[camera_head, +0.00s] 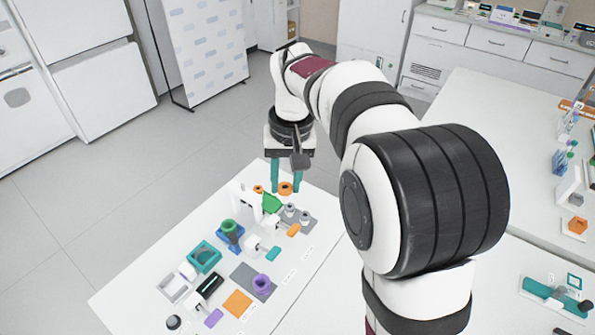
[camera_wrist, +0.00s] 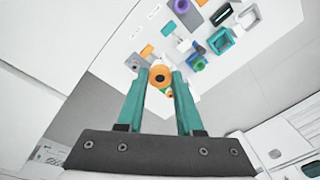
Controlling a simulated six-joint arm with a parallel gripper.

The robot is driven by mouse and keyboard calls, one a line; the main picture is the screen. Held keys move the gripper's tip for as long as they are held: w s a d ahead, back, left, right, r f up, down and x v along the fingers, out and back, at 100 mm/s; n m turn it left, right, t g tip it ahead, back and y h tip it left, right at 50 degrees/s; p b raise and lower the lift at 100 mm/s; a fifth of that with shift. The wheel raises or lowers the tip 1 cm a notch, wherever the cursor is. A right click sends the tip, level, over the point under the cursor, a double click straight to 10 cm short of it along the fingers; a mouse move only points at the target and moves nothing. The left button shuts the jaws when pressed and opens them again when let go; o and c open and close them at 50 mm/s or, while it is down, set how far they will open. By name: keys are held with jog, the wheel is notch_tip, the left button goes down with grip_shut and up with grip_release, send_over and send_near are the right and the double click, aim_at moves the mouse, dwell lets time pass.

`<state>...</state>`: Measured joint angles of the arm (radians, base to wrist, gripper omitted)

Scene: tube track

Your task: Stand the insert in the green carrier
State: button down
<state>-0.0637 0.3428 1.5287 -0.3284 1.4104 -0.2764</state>
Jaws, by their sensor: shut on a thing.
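My gripper (camera_wrist: 160,76) has two teal fingers, also seen pointing down at the table's far end in the head view (camera_head: 286,187). They are shut on an orange round piece with a dark central hole (camera_wrist: 159,78), which looks like the insert; it also shows between the fingertips in the head view (camera_head: 285,189). A bright green slanted piece (camera_head: 271,203), perhaps the green carrier, lies just below the gripper in the head view. A darker green round piece (camera_head: 229,226) sits on a blue base nearer the camera. Which green thing is the carrier is unclear.
A teal open box (camera_head: 204,257), a purple round piece on a grey plate (camera_head: 262,284), a black block (camera_head: 209,286) and an orange square (camera_head: 237,304) stand nearer. Grey pegs (camera_head: 304,216) stand on a plate close to the gripper. Small white blocks crowd the far end.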

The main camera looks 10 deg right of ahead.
jog(key=w+a+f+m, duration=0.2)
jog(key=w+a+f, duration=0.8)
jog(key=a+f, duration=0.4)
jog(key=shift+s+a+f, duration=0.1)
jog(key=shift+a+f, duration=0.05)
jog(key=shift+f, duration=1.2)
jog(key=shift+s+a+f, duration=0.1)
jog(key=shift+f, duration=1.2)
jog(key=shift+d+f, duration=0.1)
jog(key=shift+f, duration=0.05)
jog(key=shift+c, duration=2.4)
grip_release()
notch_tip(320, 180, up, 16)
jog(key=s, duration=0.1)
jog(key=shift+s+d, duration=0.3)
